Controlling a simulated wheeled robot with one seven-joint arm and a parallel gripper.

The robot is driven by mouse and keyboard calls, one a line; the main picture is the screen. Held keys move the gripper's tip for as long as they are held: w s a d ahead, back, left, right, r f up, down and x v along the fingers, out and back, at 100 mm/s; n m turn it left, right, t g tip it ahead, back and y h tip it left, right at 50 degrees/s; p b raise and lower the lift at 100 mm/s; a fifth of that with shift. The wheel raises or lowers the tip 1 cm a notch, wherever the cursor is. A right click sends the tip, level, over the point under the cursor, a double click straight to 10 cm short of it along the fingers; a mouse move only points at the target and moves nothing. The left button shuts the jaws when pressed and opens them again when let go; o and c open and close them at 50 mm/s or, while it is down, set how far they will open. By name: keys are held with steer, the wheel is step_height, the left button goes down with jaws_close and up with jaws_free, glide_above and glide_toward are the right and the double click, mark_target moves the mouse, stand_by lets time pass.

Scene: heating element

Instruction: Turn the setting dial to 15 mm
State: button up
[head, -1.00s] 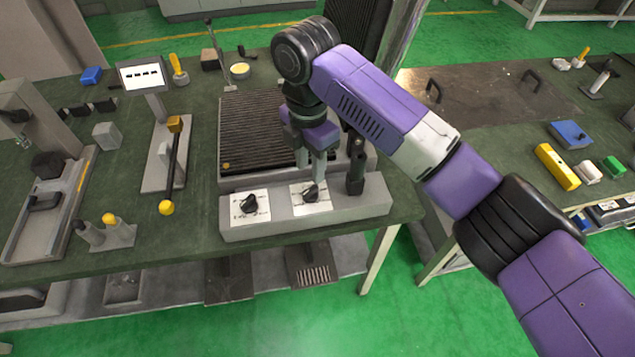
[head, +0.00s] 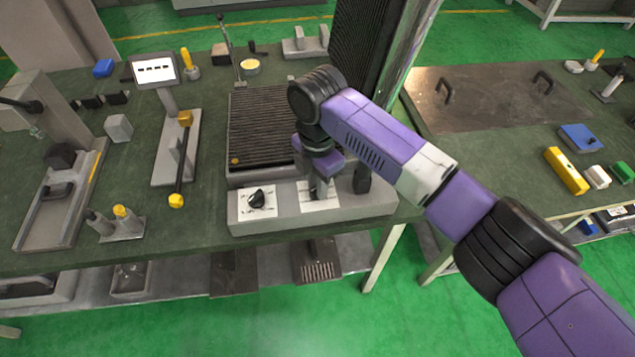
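The grey heating unit's front panel (head: 380,205) carries two black dials on white plates. The left dial (head: 257,199) is in clear view, its plate markings too small to read. The right dial is largely hidden behind my gripper (head: 319,192), and only its white plate (head: 328,204) shows clearly. I cannot tell which dial sets the millimetres. My gripper points down with its fingertips at the right dial. Whether the fingers touch or grip it is not clear.
A black upright handle (head: 362,178) stands just right of my gripper on the same panel. Behind lies the ribbed plate (head: 262,125). A yellow-ended lever (head: 181,165) stands to the left. The space in front of the panel is clear.

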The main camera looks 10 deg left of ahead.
jaws_close()
steer(key=shift+r+m+p, duration=0.1)
steer(key=shift+m+p, duration=0.25)
steer(key=shift+m, duration=0.05)
steer(key=m+p, duration=0.2)
steer(key=m, duration=0.1)
steer(key=shift+r+m+p, duration=0.1)
steer(key=shift+m+p, duration=0.3)
steer(key=m+p, duration=0.2)
steer(key=m, duration=0.2)
steer(key=m+p, duration=0.2)
steer(key=m, duration=0.2)
steer(key=m+p, duration=0.2)
steer(key=m, duration=0.3)
steer(key=shift+m, duration=0.3)
steer(key=m+p, duration=0.1)
steer(key=m, duration=0.4)
steer(key=shift+w+m+p, duration=0.1)
steer(key=shift+m+p, duration=0.2)
steer(key=shift+m, duration=0.1)
